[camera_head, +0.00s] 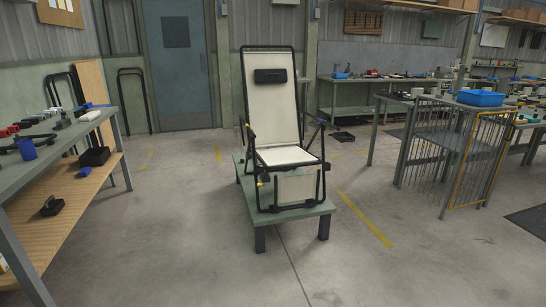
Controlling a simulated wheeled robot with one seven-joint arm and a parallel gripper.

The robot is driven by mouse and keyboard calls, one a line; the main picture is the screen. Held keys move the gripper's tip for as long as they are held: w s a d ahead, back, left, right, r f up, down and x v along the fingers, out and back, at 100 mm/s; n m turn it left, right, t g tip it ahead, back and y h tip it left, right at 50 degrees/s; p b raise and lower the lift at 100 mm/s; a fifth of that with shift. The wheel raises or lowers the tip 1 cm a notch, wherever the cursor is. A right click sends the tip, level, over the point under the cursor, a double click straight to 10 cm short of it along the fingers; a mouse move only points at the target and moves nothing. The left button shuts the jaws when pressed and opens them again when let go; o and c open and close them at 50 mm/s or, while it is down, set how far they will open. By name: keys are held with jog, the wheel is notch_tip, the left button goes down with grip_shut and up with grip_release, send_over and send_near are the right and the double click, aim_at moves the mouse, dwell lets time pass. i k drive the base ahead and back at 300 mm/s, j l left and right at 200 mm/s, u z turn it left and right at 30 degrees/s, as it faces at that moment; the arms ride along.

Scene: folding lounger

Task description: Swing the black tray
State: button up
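A folding lounger with a black frame and cream panels (284,115) stands upright on a low green platform (300,213) in the middle of the room. A black headrest pad (270,76) is on its upper back. A thin dark part (318,136) stands out at the lounger's right armrest; it is too small to tell whether it is the black tray. My gripper is not in view.
A workbench with a wooden lower shelf (70,198) stands at the left. A blue bin (481,98) sits on a bench at the right, above a barred rack (470,155). The floor in front of and around the platform is clear.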

aim_at(341, 136)
jog(key=i, duration=1.9)
jog(key=i+j+z, duration=0.15)
jog(key=i+z, duration=0.3)
jog(key=i, duration=0.15)
jog(key=i+j+z, duration=0.3)
jog(key=i+z, duration=0.15)
jog(key=i+j+z, duration=0.45)
jog(key=i+j, duration=0.1)
jog(key=i, duration=0.05)
